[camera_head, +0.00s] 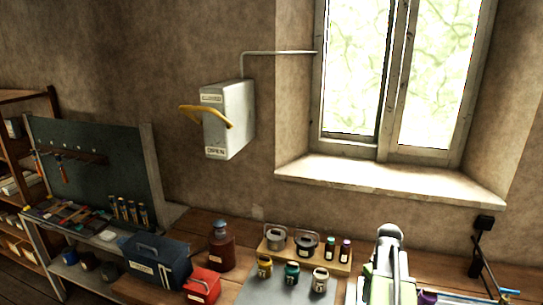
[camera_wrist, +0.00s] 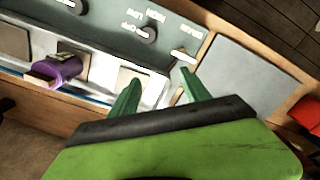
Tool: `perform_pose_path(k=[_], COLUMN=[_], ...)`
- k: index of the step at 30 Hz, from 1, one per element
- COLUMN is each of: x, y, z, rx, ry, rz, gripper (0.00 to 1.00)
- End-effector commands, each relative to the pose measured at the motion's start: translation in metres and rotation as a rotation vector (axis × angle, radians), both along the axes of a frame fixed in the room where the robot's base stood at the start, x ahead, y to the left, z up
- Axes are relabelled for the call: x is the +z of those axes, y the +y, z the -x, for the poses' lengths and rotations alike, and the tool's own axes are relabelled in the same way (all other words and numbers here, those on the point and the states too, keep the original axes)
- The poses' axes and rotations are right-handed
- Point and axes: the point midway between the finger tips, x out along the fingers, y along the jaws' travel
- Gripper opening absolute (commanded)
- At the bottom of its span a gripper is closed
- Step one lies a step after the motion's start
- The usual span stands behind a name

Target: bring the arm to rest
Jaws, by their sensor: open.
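My gripper (camera_wrist: 160,88) shows in the wrist view with its two green fingers spread apart and nothing between them. The fingers point at a light panel edge with a pale square and a white strip. In the head view my arm (camera_head: 388,265), pale and green, rises at the lower right over the bench, in front of the window wall. Its fingertips cannot be made out there.
Below my fingers is a panel with dark knobs (camera_wrist: 145,34) and a purple part (camera_wrist: 62,70). A grey mat (camera_wrist: 245,68) lies beside it. Jars, a red box (camera_head: 202,285) and a blue toolbox (camera_head: 155,262) crowd the bench. A wall box (camera_head: 236,120) carries a yellow lever (camera_head: 207,114).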

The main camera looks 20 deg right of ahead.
Motion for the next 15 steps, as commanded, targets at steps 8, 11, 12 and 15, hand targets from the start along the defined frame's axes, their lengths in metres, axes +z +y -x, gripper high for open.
perform_pose_path(k=[8,11,12,15], x=[-0.063,-0.078,-0.083,-0.094], y=[0.220,0.289,0.314,0.366], z=[-0.083,-0.088,-0.087,-0.078], rx=[0.304,0.348,0.356,0.341], ry=[0.001,0.001,0.001,0.001], rz=[0.000,0.000,0.000,0.000], gripper=[0.55,0.55,0.55,0.55])
